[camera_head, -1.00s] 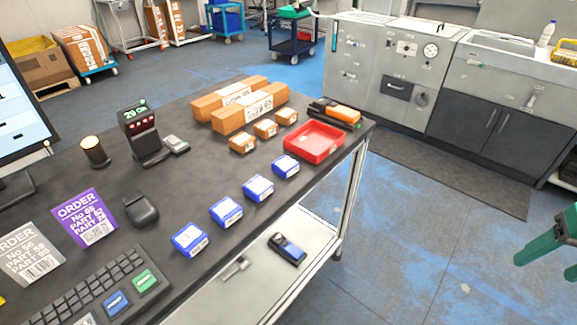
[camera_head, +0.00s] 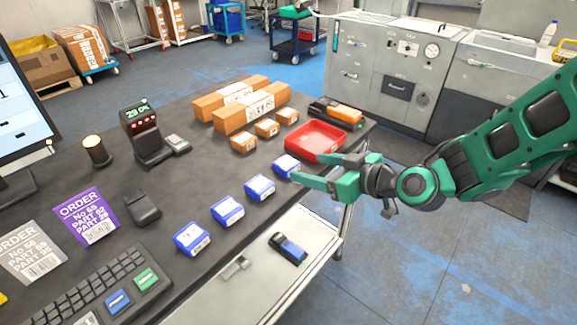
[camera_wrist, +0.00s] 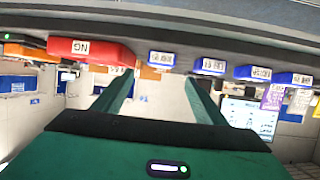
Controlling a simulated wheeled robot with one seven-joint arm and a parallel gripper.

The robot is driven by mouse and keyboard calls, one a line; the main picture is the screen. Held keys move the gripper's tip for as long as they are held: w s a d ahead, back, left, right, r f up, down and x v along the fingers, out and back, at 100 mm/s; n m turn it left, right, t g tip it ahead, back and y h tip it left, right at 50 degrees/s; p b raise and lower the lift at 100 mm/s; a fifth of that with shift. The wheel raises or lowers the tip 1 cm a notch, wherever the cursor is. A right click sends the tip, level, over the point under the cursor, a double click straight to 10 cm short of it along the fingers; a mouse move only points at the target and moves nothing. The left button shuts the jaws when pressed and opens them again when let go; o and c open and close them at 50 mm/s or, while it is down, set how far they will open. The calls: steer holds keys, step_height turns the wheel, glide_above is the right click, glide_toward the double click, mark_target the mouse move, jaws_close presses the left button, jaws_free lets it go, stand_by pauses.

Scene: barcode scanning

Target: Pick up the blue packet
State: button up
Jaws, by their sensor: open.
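Several blue packets with white labels stand in a row along the table's right edge. The nearest packet (camera_head: 191,239) is by the keyboard, then come a second (camera_head: 228,211) and a third (camera_head: 259,188). The farthest packet (camera_head: 285,166) is beside the red tray. My gripper (camera_head: 306,168) is open and empty at the table edge, just right of the farthest packet, its fingers pointing left. In the wrist view, which looks upside down, that packet (camera_wrist: 161,60) appears ahead of the gap between my fingers (camera_wrist: 160,87). I cannot tell whether a fingertip touches it.
The red tray (camera_head: 315,140) sits close beyond my gripper. Small orange boxes (camera_head: 267,128) and long cardboard boxes (camera_head: 250,108) lie behind. A scanner stand (camera_head: 147,135), an order card (camera_head: 87,216) and a keyboard (camera_head: 92,290) are further left. A lower shelf (camera_head: 235,290) lies below the table edge.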

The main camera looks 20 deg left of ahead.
mark_target(289, 163)
steer(key=shift+x, duration=4.3)
steer(key=shift+d+f, duration=0.1)
steer(key=c, duration=1.2)
